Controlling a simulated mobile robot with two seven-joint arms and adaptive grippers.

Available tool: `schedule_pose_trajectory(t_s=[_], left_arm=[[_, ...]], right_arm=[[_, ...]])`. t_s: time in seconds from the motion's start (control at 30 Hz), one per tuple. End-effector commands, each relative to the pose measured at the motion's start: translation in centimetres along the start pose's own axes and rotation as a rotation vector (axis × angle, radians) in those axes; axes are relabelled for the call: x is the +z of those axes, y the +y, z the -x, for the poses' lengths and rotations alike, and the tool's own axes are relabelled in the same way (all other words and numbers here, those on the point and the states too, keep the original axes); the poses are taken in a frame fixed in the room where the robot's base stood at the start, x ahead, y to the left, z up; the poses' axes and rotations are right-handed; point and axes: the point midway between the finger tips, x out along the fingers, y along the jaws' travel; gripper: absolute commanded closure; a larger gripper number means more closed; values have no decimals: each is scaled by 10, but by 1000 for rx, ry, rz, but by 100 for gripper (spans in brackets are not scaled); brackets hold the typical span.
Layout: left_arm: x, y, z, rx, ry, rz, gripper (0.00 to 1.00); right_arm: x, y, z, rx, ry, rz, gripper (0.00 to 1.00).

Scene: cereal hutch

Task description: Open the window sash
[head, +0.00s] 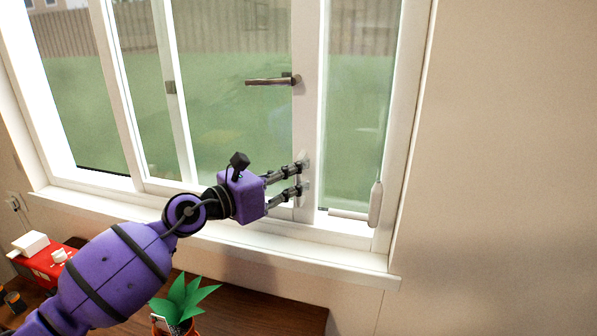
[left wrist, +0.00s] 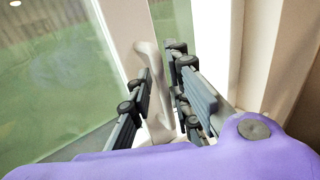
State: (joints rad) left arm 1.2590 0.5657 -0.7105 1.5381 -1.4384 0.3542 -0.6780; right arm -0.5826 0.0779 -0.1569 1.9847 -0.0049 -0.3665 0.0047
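The window has white-framed sashes, and a narrow right-hand sash (head: 312,110) stands beside wider panes. My left gripper (head: 304,175) is at the lower part of the upright between the middle pane and the right pane. In the left wrist view a pale upright handle (left wrist: 150,62) on this frame lies between the two fingers of my left gripper (left wrist: 163,85). The fingers are apart, with a gap around the handle; firm contact cannot be made out. The handle's lower part is partly hidden by the fingers. My right gripper is not in view.
A dark lever handle (head: 272,81) sits higher on the frame, and a pale L-shaped handle (head: 375,205) at the lower right corner. A potted plant (head: 184,299) and a red box (head: 44,263) stand on the wooden surface (head: 262,305) below the sill.

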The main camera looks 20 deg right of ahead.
Motion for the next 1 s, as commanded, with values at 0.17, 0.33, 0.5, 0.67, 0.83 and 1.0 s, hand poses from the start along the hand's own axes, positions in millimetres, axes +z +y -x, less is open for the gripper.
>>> schedule_pose_trajectory(t_s=[0.17, 0.33, 0.5, 0.67, 0.83, 1.0], left_arm=[[0, 0, -15, 1, -2, 1, 82], [0, 0, -18, 1, -2, 1, 82], [1, 0, -17, 1, -2, 1, 89], [1, 0, -17, 1, -2, 2, 100], [1, 0, -17, 1, -2, 2, 100], [1, -2, -22, 0, -3, 3, 100]], right_arm=[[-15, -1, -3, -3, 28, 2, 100], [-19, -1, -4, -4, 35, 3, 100], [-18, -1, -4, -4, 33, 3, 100], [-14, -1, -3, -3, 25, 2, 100], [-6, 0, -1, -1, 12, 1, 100], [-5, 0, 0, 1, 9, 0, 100]])
